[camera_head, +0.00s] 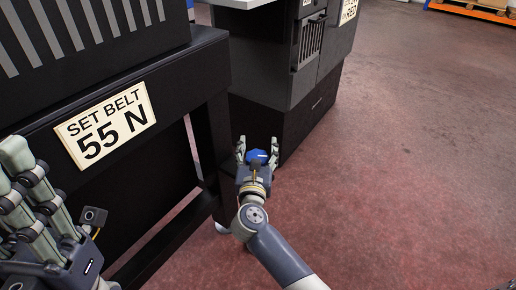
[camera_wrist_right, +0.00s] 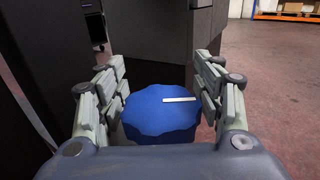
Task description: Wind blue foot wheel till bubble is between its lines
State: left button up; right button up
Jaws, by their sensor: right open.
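The blue foot wheel (camera_head: 257,156) is low beside the black cabinet in the head view. It also shows in the right wrist view (camera_wrist_right: 160,115), scalloped, with a white mark on its top pointing right. My right gripper (camera_head: 257,146) is open, with its fingers on either side of the wheel; in the wrist view a narrow gap shows at the right side, and contact at the left cannot be told. My left gripper (camera_head: 30,185) is at the left edge of the head view, apart from the wheel, with its fingers spread. The bubble and its lines are not in view.
A black machine frame (camera_head: 150,180) with a sign (camera_head: 104,124) reading "SET BELT 55 N" stands at left. A dark cabinet (camera_head: 300,110) stands behind the wheel. The red floor (camera_head: 400,160) to the right is clear. An orange rack (camera_head: 470,10) is far back.

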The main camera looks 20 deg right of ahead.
jog(key=shift+w+d, duration=0.25)
jog(key=shift+w, duration=0.3)
jog(key=c, duration=0.8)
jog(key=shift+c, duration=1.1)
jog(key=shift+a+f, duration=0.1)
jog(key=shift+f, duration=0.05)
jog(key=shift+c, duration=0.6)
